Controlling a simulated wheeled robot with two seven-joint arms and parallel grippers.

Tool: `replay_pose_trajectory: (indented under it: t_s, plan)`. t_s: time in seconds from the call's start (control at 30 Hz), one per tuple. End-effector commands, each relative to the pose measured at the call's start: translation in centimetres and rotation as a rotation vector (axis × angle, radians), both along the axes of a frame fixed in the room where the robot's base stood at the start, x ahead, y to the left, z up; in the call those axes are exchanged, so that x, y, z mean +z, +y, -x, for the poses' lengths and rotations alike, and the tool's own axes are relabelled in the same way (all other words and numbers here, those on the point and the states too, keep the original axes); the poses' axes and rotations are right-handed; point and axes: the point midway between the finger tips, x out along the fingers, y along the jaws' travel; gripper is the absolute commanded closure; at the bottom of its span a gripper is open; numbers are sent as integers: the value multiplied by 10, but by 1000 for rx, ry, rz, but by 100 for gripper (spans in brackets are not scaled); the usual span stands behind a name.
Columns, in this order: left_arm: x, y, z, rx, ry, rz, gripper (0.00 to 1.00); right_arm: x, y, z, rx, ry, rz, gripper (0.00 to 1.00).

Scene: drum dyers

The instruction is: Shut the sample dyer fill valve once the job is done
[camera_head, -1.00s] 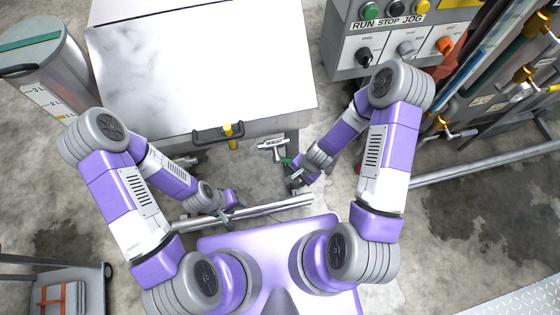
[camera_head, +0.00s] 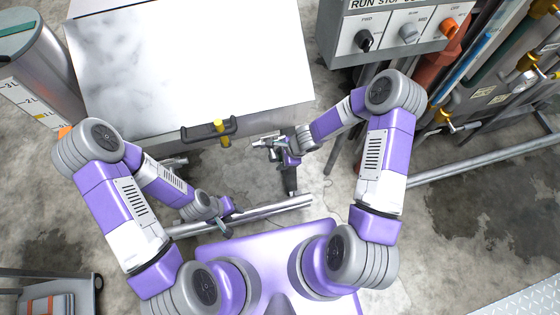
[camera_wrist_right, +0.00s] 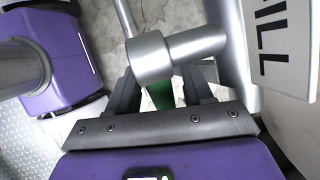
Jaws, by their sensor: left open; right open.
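The sample dyer's grey metal fill valve pipework (camera_head: 262,141) shows below the front of the white-topped dyer (camera_head: 190,60), partly hidden by my right gripper (camera_head: 277,150). In the right wrist view, a thick grey pipe joint (camera_wrist_right: 150,58) crosses in front of the gripper, beside a white label (camera_wrist_right: 285,45) ending in "ILL". A green part (camera_wrist_right: 162,94), seemingly the valve handle, shows between the open dark fingers of my right gripper (camera_wrist_right: 162,88); I cannot tell whether they touch it. My left gripper (camera_head: 224,226) is open and empty near the low rails.
A yellow-and-black latch handle (camera_head: 221,131) sits on the dyer's front edge. A control box (camera_head: 395,35) with knobs hangs at the upper right, beside piping (camera_head: 480,100). Low metal rails (camera_head: 275,210) run across the floor. A steel drum (camera_head: 40,65) stands at the left.

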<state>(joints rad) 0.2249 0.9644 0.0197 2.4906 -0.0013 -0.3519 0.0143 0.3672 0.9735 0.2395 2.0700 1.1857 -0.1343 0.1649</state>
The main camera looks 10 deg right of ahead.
Motion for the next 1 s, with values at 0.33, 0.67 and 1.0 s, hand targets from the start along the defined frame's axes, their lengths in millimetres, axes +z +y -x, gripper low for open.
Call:
replay_pose_trajectory:
  t_s: [0.33, 0.67, 1.0]
  plan:
    - [-3, 0, 0, 0, 0, 0, 57, -7, 3, -1, 1, 0, 0, 49]
    - [-3, 0, 0, 0, 0, 0, 57, -7, 3, -1, 2, -1, 0, 94]
    - [-4, 0, 0, 0, 0, 0, 57, -7, 3, -1, 2, 0, -4, 100]
